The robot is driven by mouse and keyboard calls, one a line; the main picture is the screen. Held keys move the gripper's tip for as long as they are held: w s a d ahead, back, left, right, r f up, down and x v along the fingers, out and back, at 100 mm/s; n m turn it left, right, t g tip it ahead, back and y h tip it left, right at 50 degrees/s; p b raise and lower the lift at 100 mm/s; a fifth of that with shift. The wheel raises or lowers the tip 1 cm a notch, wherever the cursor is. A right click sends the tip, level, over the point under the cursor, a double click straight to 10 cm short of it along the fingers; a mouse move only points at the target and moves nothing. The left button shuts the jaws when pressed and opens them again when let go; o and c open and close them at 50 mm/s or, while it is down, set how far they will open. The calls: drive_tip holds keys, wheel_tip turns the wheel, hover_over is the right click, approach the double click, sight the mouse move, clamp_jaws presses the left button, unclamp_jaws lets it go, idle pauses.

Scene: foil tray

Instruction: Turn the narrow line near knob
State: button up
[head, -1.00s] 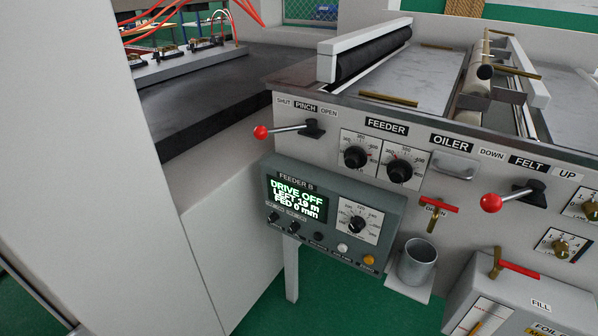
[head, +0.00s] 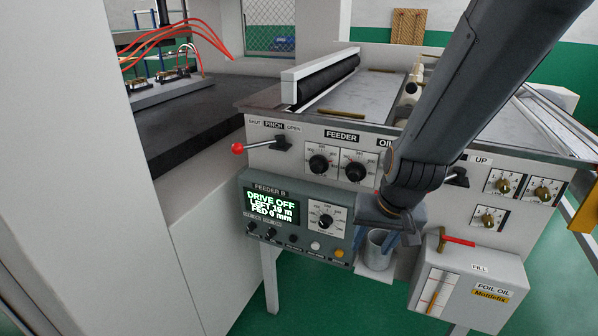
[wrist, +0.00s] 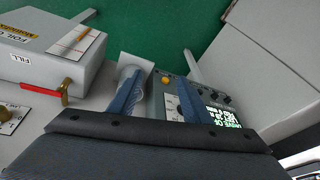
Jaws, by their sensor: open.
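Several black knobs are in the head view, and I cannot read a label naming the narrow line near knob. Two large feeder dials, the left dial (head: 318,164) and right dial (head: 355,171), are on the cream front. A third dial (head: 326,221) is on the grey feeder box. Three smaller knobs are at the right: upper left (head: 503,184), upper right (head: 542,193) and lower (head: 487,219). My gripper (head: 386,236) hangs in front of the panel by the metal cup, apart from these knobs. In the wrist view its two blue fingers (wrist: 158,78) are spread and empty.
The metal cup (head: 376,252) stands on a small shelf under my gripper. The foil oil box (head: 465,285) with a red-handled valve (head: 457,240) juts out at right. A red-ball lever (head: 238,149) sticks out at left. My arm hides the oiler and drain area.

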drive_tip(key=w+a+m+t+p, duration=0.15)
drive_tip(key=w+a+t, duration=0.25)
drive_tip(key=w+a, duration=0.45)
drive_tip(key=m+t+h+p, duration=0.4)
drive_tip(key=t+h+p, duration=0.2)
drive_tip(key=t+h, duration=0.25)
approach(315, 169)
drive_tip(key=shift+t+y, duration=0.35)
drive_tip(key=p+x, duration=0.1)
drive_tip(key=x, duration=0.3)
drive_tip(key=p+x, duration=0.1)
drive_tip(key=x, duration=0.2)
drive_tip(key=shift+w+d+f, duration=0.2)
drive_tip(key=shift+w+d, duration=0.1)
drive_tip(key=shift+d, duration=0.05)
drive_tip(key=shift+c, duration=0.4)
drive_tip(key=c, duration=1)
drive_tip(key=shift+o, duration=0.2)
